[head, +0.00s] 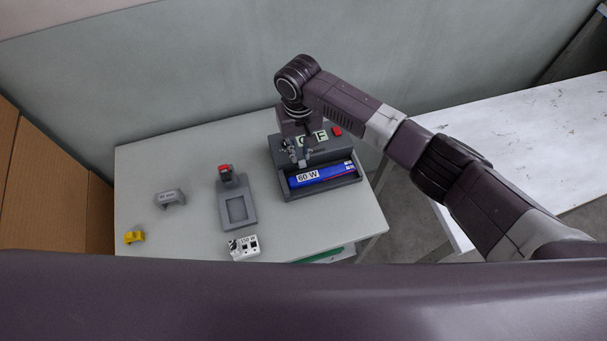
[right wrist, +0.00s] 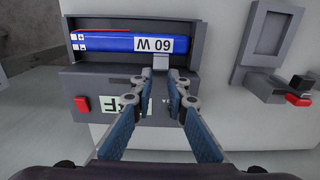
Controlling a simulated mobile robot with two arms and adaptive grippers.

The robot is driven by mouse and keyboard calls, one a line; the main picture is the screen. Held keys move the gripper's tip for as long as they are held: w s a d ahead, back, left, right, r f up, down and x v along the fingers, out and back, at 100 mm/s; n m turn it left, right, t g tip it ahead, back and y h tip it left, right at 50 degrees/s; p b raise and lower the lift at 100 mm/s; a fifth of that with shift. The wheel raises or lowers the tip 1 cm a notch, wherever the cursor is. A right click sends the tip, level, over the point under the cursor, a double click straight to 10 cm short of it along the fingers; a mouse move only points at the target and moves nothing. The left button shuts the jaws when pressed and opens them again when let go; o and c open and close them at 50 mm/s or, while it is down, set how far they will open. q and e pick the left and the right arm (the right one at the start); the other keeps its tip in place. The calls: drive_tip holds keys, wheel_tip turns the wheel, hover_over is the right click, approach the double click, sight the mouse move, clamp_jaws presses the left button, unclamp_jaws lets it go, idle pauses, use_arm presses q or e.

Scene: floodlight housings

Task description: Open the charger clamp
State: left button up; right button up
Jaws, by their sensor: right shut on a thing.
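The charger (head: 283,189) is a dark grey box on the table with a raised back part. A blue battery marked 60 W (head: 322,175) lies in its front tray and also shows upside down in the right wrist view (right wrist: 110,42). The charger clamp, a small grey tab (right wrist: 160,61), stands at the battery's edge. My right gripper (right wrist: 162,75) is shut on this clamp, its two fingertips on either side of it; in the head view the gripper (head: 301,153) is over the charger's middle. My left gripper is not in view.
The charger has a red button (head: 336,132) and an OFF label. A grey stand with a red-topped clamp (head: 237,208), a white box (head: 243,247), a small grey block (head: 170,198) and a yellow item (head: 134,237) are on the table. A wall is behind.

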drive_tip(key=shift+w, duration=0.3)
drive_tip(key=shift+w+a, duration=0.1)
drive_tip(key=shift+w, duration=0.2)
clamp_jaws()
drive_tip(key=shift+w+a, duration=0.15)
drive_tip(key=shift+w, duration=0.2)
drive_tip(key=shift+c, duration=0.7)
unclamp_jaws()
drive_tip(key=o, duration=0.5)
drive_tip(key=shift+o, duration=0.2)
